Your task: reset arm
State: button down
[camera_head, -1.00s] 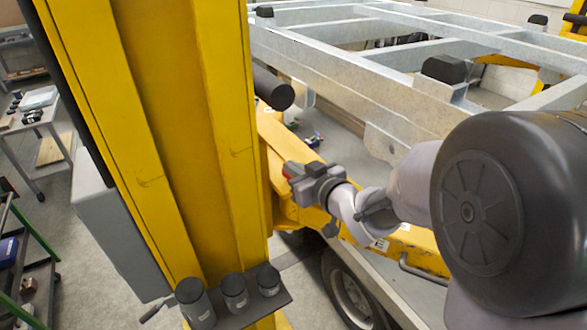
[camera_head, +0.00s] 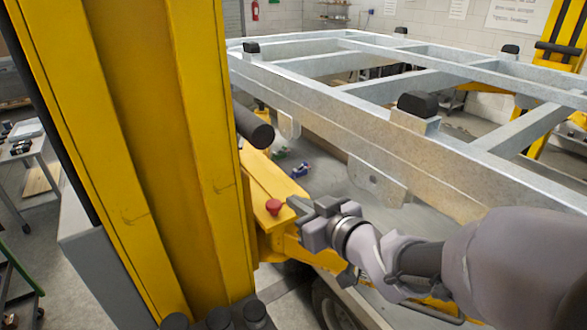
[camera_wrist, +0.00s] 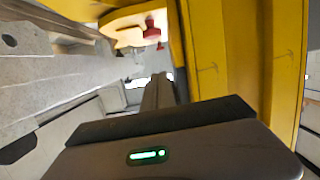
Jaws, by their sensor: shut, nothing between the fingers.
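A red knob (camera_head: 273,206) on a yellow arm of the lift stands just left of the fingertips in the head view. In the wrist view the red knob (camera_wrist: 152,30) shows beyond the fingertips. I cannot tell whether the fingertips touch it.
The yellow column (camera_head: 150,150) fills the left side. The galvanized trailer frame (camera_head: 320,115) with black blocks (camera_head: 417,104) spans the middle and right. A black cylinder (camera_head: 255,128) juts from the column. A table (camera_head: 35,160) stands at far left.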

jog(key=s+d+f+m+g+h+b, duration=0.1)
jog(key=s+d+f+m+h+b, duration=0.35)
jog(key=d+f+b, duration=0.3)
jog(key=s+d+f+m+g+h+b, duration=0.1)
jog(key=s+d+f+m+h+b, duration=0.35)
jog(key=s+d+f+b, duration=0.35)
jog(key=s+a+f+m+g+y+b, duration=0.2)
jog(key=s+a+f+g+b, duration=0.2)
jog(key=s, duration=0.7)
notch_tip(320, 180, down, 5)
jog(key=shift+s+a+r+g+y+b, duration=0.25)
jog(key=shift+a+g+y+b, duration=0.15)
jog(key=shift+a+b, duration=0.6)
jog(key=shift+f, duration=0.1)
